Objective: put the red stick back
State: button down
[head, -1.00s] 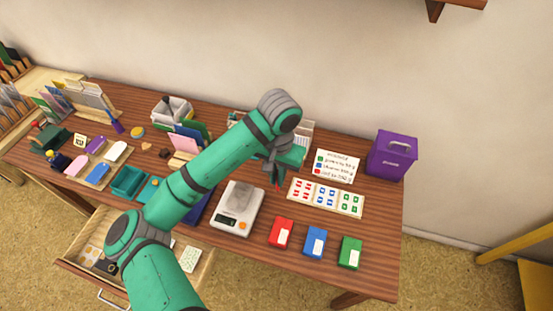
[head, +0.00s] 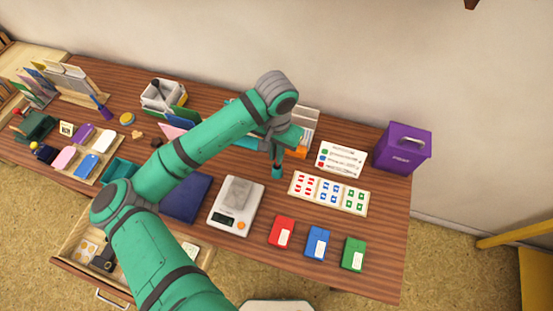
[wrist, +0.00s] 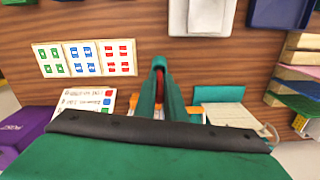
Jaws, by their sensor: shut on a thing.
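My gripper (head: 277,172) hangs over the table, just left of the stamp card, pointing down. In the wrist view its fingers (wrist: 160,78) are shut on the red stick (wrist: 160,88). Only a narrow red strip of the stick shows between the fingers; the rest is hidden. In the head view the stick cannot be made out.
The card with red, blue and green marks (head: 328,194) lies right of my gripper, a written card (head: 341,158) behind it. A scale (head: 235,205) stands left. Red (head: 282,231), blue (head: 317,242) and green (head: 353,253) boxes line the front. A purple box (head: 402,148) stands far right.

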jog(key=shift+f, duration=1.95)
jog(key=shift+f, duration=0.15)
jog(key=c, duration=1.9)
grip_release()
jog(key=shift+o, duration=0.4)
